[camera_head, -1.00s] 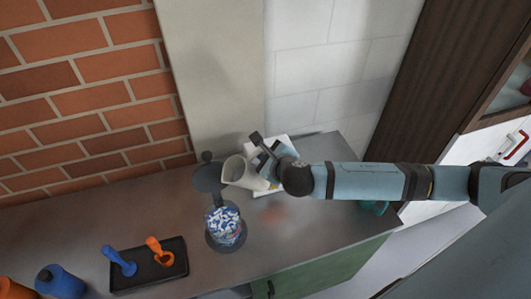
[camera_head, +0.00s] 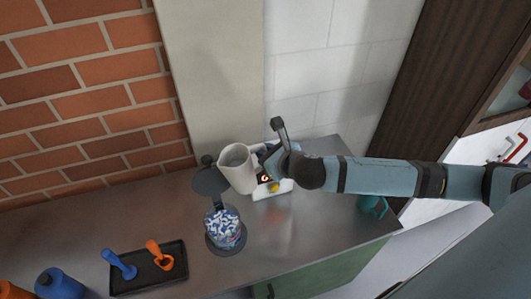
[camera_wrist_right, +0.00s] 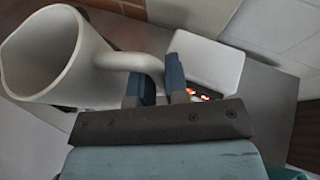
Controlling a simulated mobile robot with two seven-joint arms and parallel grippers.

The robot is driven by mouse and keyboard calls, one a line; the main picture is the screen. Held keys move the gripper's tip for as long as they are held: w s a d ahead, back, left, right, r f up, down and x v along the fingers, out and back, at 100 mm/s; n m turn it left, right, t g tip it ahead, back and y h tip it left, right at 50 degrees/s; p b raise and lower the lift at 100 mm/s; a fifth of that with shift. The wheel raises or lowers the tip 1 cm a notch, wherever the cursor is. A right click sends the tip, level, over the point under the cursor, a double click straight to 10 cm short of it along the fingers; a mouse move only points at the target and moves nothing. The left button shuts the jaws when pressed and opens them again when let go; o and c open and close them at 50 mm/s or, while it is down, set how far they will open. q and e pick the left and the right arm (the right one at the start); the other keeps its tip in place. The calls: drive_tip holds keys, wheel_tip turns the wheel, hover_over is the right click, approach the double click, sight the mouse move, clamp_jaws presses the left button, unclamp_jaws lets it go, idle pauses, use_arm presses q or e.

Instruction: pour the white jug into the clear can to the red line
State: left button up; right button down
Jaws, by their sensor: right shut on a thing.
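The white jug (camera_head: 238,172) is held up by my right gripper (camera_head: 264,160), above and behind the clear can. It is close to upright, leaning slightly left. In the right wrist view, the right fingers (camera_wrist_right: 160,82) are shut on the handle of the jug (camera_wrist_right: 75,65), whose open mouth faces left. My left gripper is out of view.
A dark round disc (camera_head: 211,182) stands behind the can. A white device (camera_head: 285,191) with a lit display is right of the jug. A black tray (camera_head: 148,268) with blue and orange tools lies at left, beside a blue bottle (camera_head: 60,283). A teal cup (camera_head: 372,205) stands at right.

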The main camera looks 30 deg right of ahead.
drive_tip(key=shift+r, duration=0.1)
drive_tip(key=shift+m+y, duration=0.5)
drive_tip(key=shift+m, duration=0.1)
drive_tip(key=shift+r, duration=2.95)
